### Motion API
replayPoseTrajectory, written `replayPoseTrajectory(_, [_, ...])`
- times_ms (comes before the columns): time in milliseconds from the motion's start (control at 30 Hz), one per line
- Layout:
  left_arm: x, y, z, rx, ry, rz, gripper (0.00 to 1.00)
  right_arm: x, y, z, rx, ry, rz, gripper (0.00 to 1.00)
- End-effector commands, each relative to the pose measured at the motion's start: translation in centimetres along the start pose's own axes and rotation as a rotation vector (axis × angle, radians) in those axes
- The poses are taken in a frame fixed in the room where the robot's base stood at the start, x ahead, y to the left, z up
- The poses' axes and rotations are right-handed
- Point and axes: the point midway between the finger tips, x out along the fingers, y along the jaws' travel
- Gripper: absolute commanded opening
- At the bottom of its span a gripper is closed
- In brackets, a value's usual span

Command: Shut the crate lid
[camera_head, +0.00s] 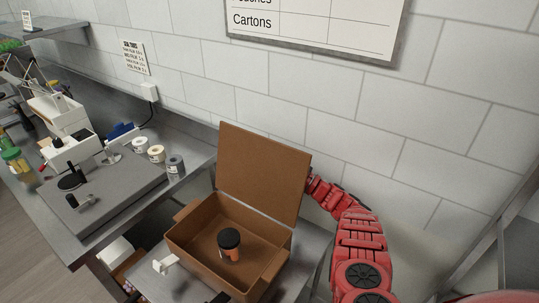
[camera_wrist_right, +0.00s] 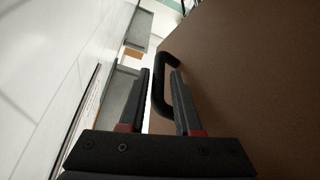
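The brown crate (camera_head: 190,245) stands on the metal surface in the lower middle of the head view. Its lid (camera_head: 262,172) is raised, standing nearly upright at the back. A jar with a black cap (camera_head: 229,240) and an orange body is inside the crate. My right arm reaches behind the lid, which hides the gripper in the head view. In the right wrist view my right gripper (camera_wrist_right: 160,72) has its fingers apart, on either side of the black handle (camera_wrist_right: 161,92) on the lid's outer face. A gap shows beside the handle. My left gripper cannot be made out.
A small white piece (camera_head: 165,263) is beside the crate's left wall. A workbench to the left carries a grey slab (camera_head: 120,190), a white machine (camera_head: 62,120) and several small rolls (camera_head: 157,153). A tiled wall rises close behind the lid.

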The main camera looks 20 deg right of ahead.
Motion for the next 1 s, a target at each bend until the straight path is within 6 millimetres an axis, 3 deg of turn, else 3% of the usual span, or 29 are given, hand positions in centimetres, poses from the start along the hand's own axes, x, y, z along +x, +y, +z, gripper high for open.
replayPoseTrajectory(400, [0.02,0.00,0.00,0.000,0.000,0.000,0.50,1.21,0.04,0.02,0.000,-0.001,0.001,0.32])
replayPoseTrajectory(433, [0.03,0.00,-0.01,0.000,0.000,0.000,0.50,1.20,0.04,0.02,0.000,-0.001,0.001,0.30])
replayPoseTrajectory(600, [0.03,0.00,-0.01,0.000,0.000,0.000,0.50,1.20,0.05,0.00,-0.001,-0.001,0.001,0.00])
replayPoseTrajectory(1000, [0.03,0.00,-0.01,0.000,0.000,0.000,0.50,1.18,0.04,0.00,-0.001,-0.001,0.001,0.00])
